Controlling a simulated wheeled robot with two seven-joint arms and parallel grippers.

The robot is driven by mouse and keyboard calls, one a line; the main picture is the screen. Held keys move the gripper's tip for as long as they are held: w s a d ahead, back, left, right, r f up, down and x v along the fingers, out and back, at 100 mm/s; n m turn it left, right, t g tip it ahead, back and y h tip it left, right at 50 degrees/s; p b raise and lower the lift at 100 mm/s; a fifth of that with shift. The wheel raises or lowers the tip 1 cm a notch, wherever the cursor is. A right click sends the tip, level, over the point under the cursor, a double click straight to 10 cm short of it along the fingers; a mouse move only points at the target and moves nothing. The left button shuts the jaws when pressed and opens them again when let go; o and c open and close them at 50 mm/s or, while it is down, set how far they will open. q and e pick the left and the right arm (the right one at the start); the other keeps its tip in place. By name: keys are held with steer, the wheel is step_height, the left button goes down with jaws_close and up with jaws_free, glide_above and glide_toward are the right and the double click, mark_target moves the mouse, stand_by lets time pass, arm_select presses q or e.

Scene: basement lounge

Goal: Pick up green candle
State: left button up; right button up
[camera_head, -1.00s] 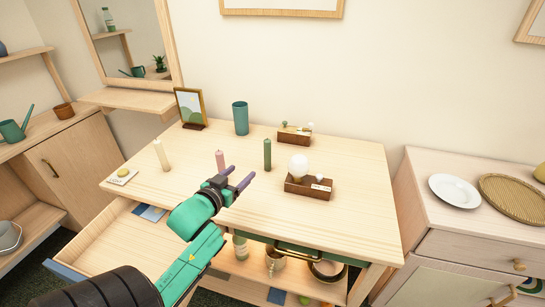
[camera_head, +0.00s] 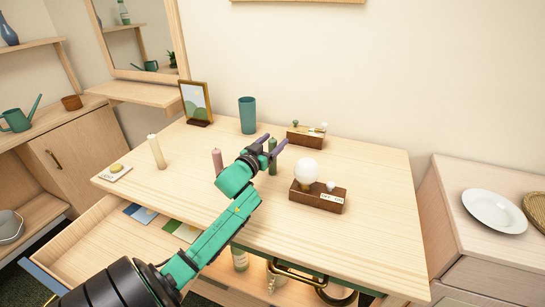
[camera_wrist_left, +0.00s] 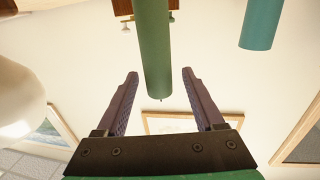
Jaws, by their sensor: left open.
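The green candle (camera_head: 272,158) stands upright on the wooden table (camera_head: 370,200), partly hidden behind my left gripper (camera_head: 274,140) in the head view. In the left wrist view the green candle (camera_wrist_left: 152,50) hangs down from the top of the picture, its wick end between the two open fingers of my left gripper (camera_wrist_left: 160,85). There is a gap on both sides, and I see no finger touching it. My right gripper is not in view.
A pink candle (camera_head: 217,161) stands close left of my gripper. A globe lamp on a wooden base (camera_head: 318,199) stands close right. A teal cup (camera_head: 248,116), a picture frame (camera_head: 196,104), a cream candle (camera_head: 156,152) and another wooden block (camera_head: 306,138) are around. An open drawer (camera_head: 85,262) sticks out front-left.

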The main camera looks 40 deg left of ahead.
arm_select(q)
steer(key=w, duration=0.3)
steer(key=shift+a+f, duration=0.15)
steer(key=shift+a, duration=0.05)
steer(key=shift+s, duration=0.15)
steer(key=c, duration=0.8)
jaws_close()
